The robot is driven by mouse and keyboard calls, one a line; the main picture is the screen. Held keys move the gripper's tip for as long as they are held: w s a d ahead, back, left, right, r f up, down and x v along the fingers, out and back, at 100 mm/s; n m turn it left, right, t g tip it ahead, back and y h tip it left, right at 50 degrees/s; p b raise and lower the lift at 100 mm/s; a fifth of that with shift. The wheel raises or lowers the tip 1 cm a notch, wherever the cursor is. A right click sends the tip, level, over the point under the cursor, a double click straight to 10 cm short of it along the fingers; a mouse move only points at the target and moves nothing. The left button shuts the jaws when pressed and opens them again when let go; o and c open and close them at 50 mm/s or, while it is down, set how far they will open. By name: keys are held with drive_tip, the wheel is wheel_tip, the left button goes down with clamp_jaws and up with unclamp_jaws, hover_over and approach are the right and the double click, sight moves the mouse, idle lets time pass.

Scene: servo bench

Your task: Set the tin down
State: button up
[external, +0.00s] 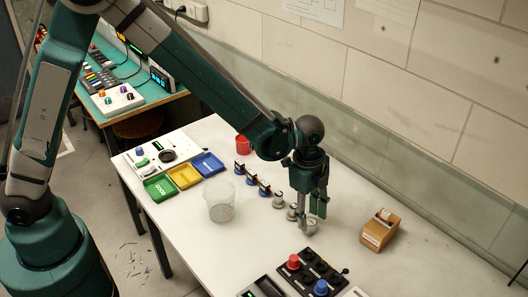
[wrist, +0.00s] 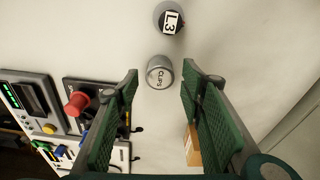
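The tin, a small grey cylinder lettered "CLIPS" on its top (wrist: 159,73), shows in the wrist view between my fingertips, with a narrow gap on each side. In the external view the tin (external: 309,227) appears to stand upright on the white table, just under the fingertips. My gripper (external: 317,208) points down and its green-padded fingers (wrist: 160,80) are apart, not touching the tin in the wrist view. Part of the tin's upper side is hidden by the fingers in the external view.
A grey cylinder marked "L3" (wrist: 169,18) stands near the tin. A black panel with red and blue knobs (external: 310,271) lies in front, and a cardboard box (external: 380,229) to the right. A translucent tub (external: 219,201) and colored trays (external: 185,176) are left.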

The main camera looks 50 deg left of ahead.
wheel_tip(320, 180, up, 9)
drive_tip(key=a, duration=0.1)
drive_tip(key=shift+f, duration=0.2)
idle(0.6)
drive_tip(key=shift+a, duration=0.1)
drive_tip(key=s+a+r+n+t, duration=0.2)
drive_tip(key=s+a+r+n, duration=0.25)
drive_tip(key=a+r, duration=0.45)
drive_tip(key=s+a+r+n+t, duration=0.1)
drive_tip(key=s+a+r+n, duration=0.45)
drive_tip(key=a, duration=0.55)
drive_tip(key=s+a+r+n+t, duration=0.2)
drive_tip(key=s+a+n, duration=0.1)
drive_tip(key=s+a, duration=0.4)
drive_tip(key=s+a+r+n+t+y, duration=0.1)
drive_tip(key=s+a+r+n+t, duration=0.1)
drive_tip(key=s+a, duration=0.6)
drive_tip(key=shift+s+n, duration=0.8)
drive_tip(key=shift+s, duration=0.5)
